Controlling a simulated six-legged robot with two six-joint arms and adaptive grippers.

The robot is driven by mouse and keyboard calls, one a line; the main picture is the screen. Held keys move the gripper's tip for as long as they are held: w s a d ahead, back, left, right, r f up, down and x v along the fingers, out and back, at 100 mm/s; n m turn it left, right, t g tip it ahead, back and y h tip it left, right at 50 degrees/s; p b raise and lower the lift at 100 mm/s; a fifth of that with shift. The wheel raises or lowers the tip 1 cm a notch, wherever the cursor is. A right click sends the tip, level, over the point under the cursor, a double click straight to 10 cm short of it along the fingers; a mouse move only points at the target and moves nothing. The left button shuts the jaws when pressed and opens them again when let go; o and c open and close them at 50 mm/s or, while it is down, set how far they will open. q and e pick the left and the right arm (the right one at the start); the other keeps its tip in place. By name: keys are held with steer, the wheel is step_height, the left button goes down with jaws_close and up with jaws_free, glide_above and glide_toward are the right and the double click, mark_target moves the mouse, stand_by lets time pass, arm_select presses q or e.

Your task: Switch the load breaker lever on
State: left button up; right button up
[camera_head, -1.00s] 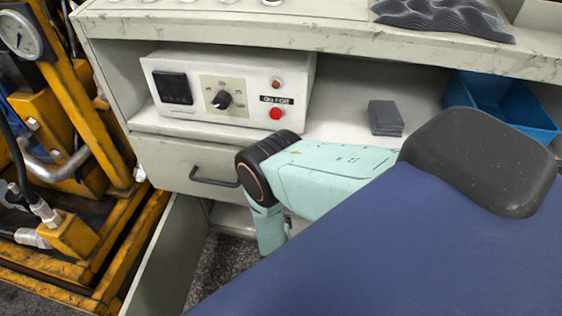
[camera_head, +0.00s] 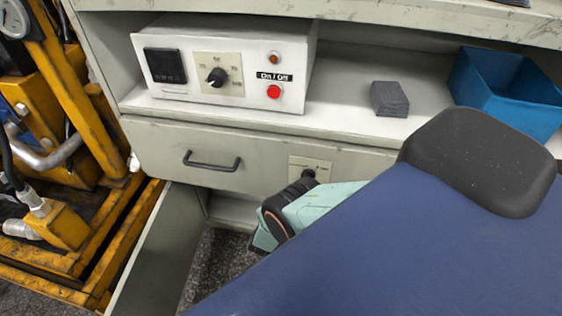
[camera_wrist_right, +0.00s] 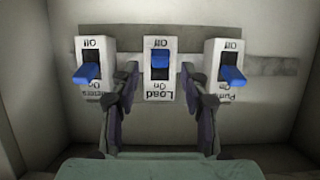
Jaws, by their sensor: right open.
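In the right wrist view, three white breakers with blue levers stand in a row on a grey wall strip; their lettering appears upside down. The middle one is the load breaker (camera_wrist_right: 158,84), labelled "Load". Its blue lever (camera_wrist_right: 160,58) sits at the upper part of the switch, towards the "Off" lettering. My right gripper (camera_wrist_right: 160,92) is open, with one dark finger on each side of the load breaker. Nothing is held between the fingers. Whether the fingers touch the neighbouring breakers I cannot tell. My left gripper is not in view.
The left breaker (camera_wrist_right: 94,66) and the pump breaker (camera_wrist_right: 224,68) flank the load breaker closely. In the head view are a white control box (camera_head: 225,68), a blue bin (camera_head: 505,90), a dark block (camera_head: 389,98), a drawer handle (camera_head: 212,162) and yellow machinery (camera_head: 95,120) at left.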

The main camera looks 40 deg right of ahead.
steer(key=shift+b+x, duration=0.85)
steer(key=shift+x, duration=0.85)
jaws_close()
steer(key=shift+r, duration=0.1)
